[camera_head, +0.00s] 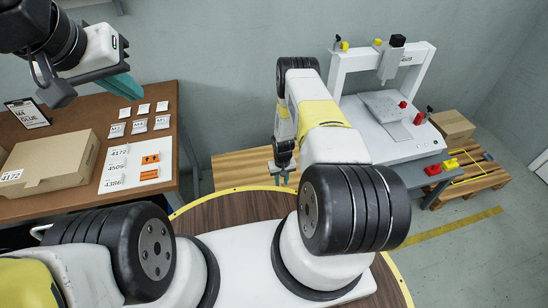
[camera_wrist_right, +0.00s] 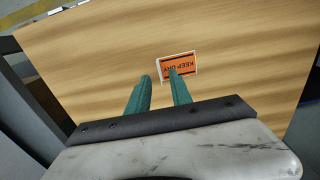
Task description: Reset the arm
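My left gripper (camera_head: 122,87) is raised at the upper left, above the brown table. Its teal fingers overlap in this view, so their gap cannot be seen. My right gripper (camera_head: 283,177) hangs low in the middle of the head view, over a light wooden surface (camera_head: 240,168). In the right wrist view its two teal fingers (camera_wrist_right: 160,88) stand apart with nothing between them.
The brown table (camera_head: 80,205) at left holds a cardboard box (camera_head: 50,160), a clipboard (camera_head: 28,114), several small white packets (camera_head: 138,126) and a sheet (camera_head: 128,172) with orange labels. A white gantry machine (camera_head: 388,125) stands at right, beside a wooden pallet (camera_head: 480,178).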

